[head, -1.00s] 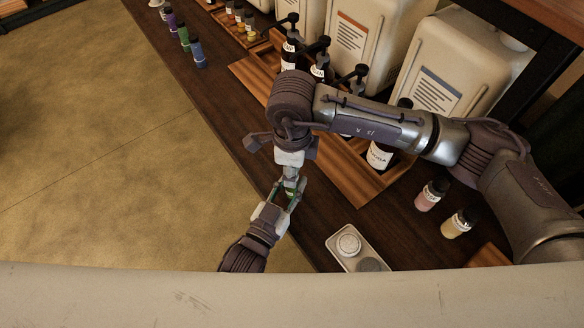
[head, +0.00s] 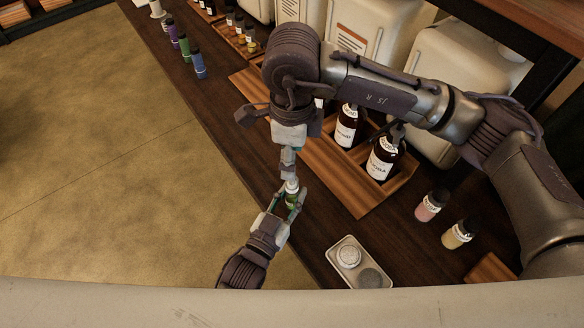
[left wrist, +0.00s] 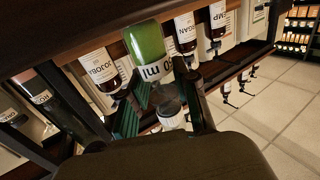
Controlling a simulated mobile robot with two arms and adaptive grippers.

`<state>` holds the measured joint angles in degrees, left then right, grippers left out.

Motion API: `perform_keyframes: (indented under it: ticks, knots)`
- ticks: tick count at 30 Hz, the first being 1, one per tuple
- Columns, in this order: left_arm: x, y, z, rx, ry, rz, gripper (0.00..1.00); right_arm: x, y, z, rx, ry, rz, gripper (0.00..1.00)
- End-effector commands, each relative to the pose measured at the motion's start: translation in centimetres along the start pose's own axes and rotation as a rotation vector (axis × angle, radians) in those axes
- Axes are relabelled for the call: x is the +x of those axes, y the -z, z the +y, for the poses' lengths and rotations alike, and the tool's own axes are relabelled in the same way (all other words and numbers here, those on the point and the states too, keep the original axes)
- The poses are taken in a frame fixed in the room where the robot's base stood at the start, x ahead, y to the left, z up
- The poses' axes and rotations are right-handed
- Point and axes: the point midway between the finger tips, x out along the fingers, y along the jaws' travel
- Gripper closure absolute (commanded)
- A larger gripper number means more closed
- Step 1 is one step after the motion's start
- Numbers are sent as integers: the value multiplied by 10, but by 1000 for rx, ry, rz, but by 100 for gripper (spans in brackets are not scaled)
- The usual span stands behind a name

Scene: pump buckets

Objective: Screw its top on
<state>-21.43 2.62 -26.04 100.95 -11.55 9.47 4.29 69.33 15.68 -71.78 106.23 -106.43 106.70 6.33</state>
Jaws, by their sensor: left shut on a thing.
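My left gripper (head: 285,207) is shut on a small green bottle (head: 292,200) over the front edge of the dark counter. The bottle has a whitish upper end in the head view. In the left wrist view, which looks upside down, the green bottle (left wrist: 150,42) has a white label and stands between the gripper fingers; a grey round part (left wrist: 171,112) lies beyond its label, and I cannot tell whether it is a top. My right gripper (head: 288,168) points down close above the bottle. Its fingers are seen edge-on, so their opening and any top in them are hidden.
A small metal tray (head: 344,274) with two round parts lies at the counter's front. Dark pump bottles (head: 382,158) stand in a wooden rack (head: 345,189) behind. Pink (head: 431,205) and yellow (head: 457,234) bottles stand at right. Coloured bottles (head: 198,65) line the far left.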

Motion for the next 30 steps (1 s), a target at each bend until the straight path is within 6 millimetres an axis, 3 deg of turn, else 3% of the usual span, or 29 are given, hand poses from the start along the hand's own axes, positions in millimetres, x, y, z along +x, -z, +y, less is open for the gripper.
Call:
perform_keyframes:
  ticks: [6,15,16,21,30]
  knots:
    - [0,0,0,0,0,0,100,-23,0,0,0,0,0,42]
    - [0,0,0,0,0,0,100,-25,0,0,0,-1,0,42]
    - [0,0,0,0,0,1,69,-25,0,0,0,-1,0,42]
    - [0,0,0,0,0,0,42,-25,0,0,1,-1,0,42]
    - [-1,0,0,0,0,-1,42,-25,0,0,1,-1,0,42]
